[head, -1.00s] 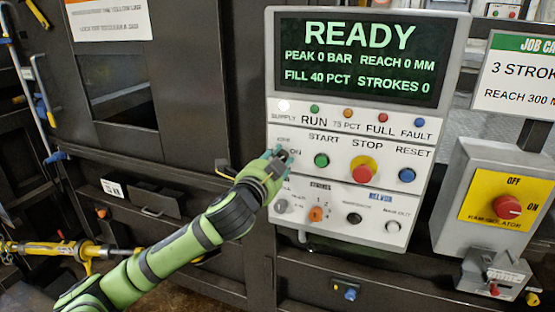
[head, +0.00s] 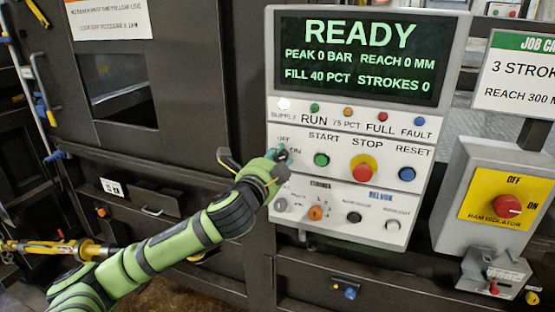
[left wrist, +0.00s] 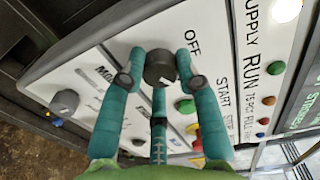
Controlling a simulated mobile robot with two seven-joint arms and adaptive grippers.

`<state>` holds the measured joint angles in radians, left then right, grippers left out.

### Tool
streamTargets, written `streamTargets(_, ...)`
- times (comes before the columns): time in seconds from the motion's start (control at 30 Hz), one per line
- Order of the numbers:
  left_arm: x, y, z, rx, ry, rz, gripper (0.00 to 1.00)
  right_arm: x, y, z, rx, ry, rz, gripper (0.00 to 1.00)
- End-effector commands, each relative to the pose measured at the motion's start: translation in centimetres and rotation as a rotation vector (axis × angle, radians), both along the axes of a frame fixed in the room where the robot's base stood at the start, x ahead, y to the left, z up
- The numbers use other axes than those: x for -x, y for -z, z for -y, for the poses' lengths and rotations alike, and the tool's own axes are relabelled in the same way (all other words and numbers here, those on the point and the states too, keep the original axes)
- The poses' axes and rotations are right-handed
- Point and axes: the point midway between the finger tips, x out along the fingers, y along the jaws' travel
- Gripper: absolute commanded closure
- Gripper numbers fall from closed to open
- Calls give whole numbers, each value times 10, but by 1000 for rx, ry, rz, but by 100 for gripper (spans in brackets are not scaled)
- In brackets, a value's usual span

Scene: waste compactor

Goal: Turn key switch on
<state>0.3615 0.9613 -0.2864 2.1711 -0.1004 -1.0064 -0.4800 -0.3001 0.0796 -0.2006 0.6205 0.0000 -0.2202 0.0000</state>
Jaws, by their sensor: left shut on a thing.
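The key switch is a dark round knob at the left of the control panel (head: 336,182), between the OFF and ON labels. The left wrist view shows the knob (left wrist: 160,67) between teal fingers, with OFF printed beside it. My left gripper (head: 280,154) is shut on the knob, and its fingers hide most of the switch in the head view. In the left wrist view, fingertips of the left gripper (left wrist: 160,57) flank the knob on both sides. I cannot clearly tell which label the knob points at. My right gripper is not in view.
The display (head: 360,58) reads READY, and the supply lamp (head: 283,104) is white. Close to the right of the switch are the green start button (head: 321,160) and red stop button (head: 363,170). The ram isolator (head: 507,206) is farther right.

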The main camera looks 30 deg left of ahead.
Motion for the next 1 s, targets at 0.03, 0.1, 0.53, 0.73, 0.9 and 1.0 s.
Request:
streamTargets(0.03, 0, -3, 0, -4, 1, 7, 100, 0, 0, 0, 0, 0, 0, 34)
streamTargets(0.1, 0, -3, 0, -4, 1, 7, 47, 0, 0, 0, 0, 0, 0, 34)
streamTargets(0.53, 5, -1, 1, -1, 1, 2, 44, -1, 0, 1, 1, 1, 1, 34)
streamTargets(0.73, 34, -1, 8, -4, 3, 0, 44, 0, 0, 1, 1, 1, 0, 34)
streamTargets(0.9, 58, -2, 14, -4, 2, 1, 44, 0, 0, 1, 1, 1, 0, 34)
streamTargets(1.0, 67, -2, 16, -2, 1, 2, 44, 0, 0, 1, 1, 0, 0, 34)
